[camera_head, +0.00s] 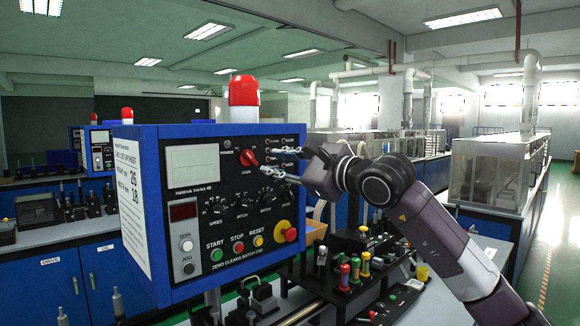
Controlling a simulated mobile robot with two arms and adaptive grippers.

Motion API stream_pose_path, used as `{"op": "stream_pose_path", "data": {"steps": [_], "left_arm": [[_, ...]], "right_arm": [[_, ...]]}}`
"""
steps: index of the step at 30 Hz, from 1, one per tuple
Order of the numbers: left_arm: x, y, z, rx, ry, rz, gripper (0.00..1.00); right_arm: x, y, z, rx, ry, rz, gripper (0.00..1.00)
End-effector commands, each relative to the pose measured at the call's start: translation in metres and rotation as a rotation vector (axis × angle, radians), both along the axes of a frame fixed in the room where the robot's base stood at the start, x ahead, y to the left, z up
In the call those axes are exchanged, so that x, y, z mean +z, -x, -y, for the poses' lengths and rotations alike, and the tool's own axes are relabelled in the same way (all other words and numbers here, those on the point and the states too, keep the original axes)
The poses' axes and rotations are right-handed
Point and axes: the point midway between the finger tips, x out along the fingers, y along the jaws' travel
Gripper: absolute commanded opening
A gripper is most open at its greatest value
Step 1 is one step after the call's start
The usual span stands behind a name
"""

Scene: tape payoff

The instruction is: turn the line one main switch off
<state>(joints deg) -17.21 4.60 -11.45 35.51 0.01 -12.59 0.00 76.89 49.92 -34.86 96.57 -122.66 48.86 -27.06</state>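A blue control box (150,200) with a black front panel stands in the near middle. A red rotary switch (248,158), which looks like the main switch, sits at the panel's upper middle. Its handle looks slanted; the small lettering by it is too small to read surely. My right gripper (270,161) comes in from the right, its two fingers apart and empty, just right of the red switch. Whether a fingertip touches the switch or panel, I cannot tell. The fingers cover part of the panel's upper right. My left gripper is not in view.
Below the switch are black knobs (268,197), start, stop and reset buttons, and a red emergency knob (290,234). A red beacon (243,90) tops the box. A similar box (98,150) stands behind at left.

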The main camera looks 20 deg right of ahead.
Motion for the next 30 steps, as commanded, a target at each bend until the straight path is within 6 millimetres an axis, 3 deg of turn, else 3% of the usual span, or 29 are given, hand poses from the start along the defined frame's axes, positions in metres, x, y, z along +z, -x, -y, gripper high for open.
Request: {"op": "stream_pose_path", "data": {"steps": [3,9,30], "left_arm": [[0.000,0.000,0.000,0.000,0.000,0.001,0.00],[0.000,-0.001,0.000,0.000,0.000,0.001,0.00],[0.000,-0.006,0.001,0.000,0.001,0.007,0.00]], "right_arm": [[-0.001,0.021,0.008,-0.002,0.004,-0.001,0.26],[-0.001,0.039,0.015,-0.001,0.002,-0.002,0.26],[-0.001,0.042,0.015,0.000,0.000,-0.001,0.26]]}}
